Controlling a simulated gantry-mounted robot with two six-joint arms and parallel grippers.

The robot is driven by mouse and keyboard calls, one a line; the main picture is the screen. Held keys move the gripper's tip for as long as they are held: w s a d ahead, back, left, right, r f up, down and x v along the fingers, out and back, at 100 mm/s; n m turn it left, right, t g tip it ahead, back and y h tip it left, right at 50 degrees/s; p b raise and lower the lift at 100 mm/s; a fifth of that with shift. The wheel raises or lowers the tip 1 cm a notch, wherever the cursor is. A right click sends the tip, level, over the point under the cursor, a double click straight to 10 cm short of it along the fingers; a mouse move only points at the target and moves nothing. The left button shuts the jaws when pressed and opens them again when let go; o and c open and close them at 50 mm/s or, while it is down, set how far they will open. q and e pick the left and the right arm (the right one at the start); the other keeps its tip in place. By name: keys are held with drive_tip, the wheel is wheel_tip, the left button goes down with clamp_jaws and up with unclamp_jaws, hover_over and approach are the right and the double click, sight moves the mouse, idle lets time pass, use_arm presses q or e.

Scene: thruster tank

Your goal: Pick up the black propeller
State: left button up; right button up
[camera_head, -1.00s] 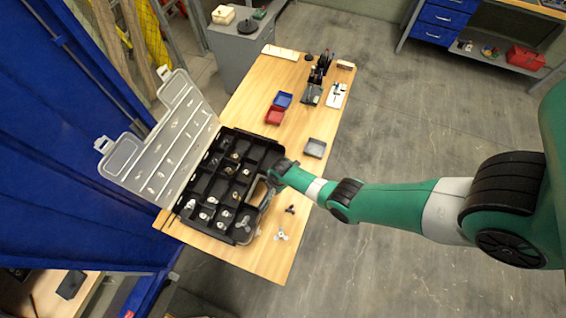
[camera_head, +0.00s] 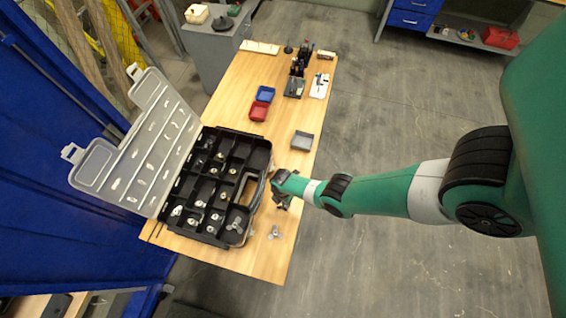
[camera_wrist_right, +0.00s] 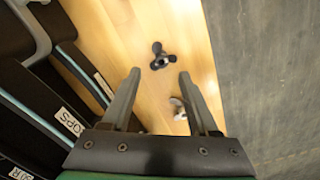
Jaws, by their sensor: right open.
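The black propeller (camera_wrist_right: 162,56) lies flat on the wooden table in the right wrist view, just beyond and between the fingertips. My right gripper (camera_wrist_right: 161,75) is open and empty above the table, pointing at it. In the head view, my right gripper (camera_head: 279,202) is beside the organizer case's right edge. There the black propeller is not clearly visible, likely covered by the gripper. My left gripper is not in view.
A grey propeller (camera_head: 275,233) lies nearby. The open black case (camera_head: 240,225) with small parts stands to the left. A grey tray (camera_head: 302,141), red bin (camera_head: 259,111) and blue bin (camera_head: 265,94) sit farther back. The table's right edge is close.

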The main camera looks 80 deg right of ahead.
sight(283, 205)
wheel_tip(283, 205, down, 5)
drive_tip(key=b, duration=0.4)
drive_tip(key=shift+s+d+f+b, duration=0.1)
drive_tip(key=shift+s+f+b, duration=0.05)
drive_tip(key=shift+b, duration=0.2)
clamp_jaws()
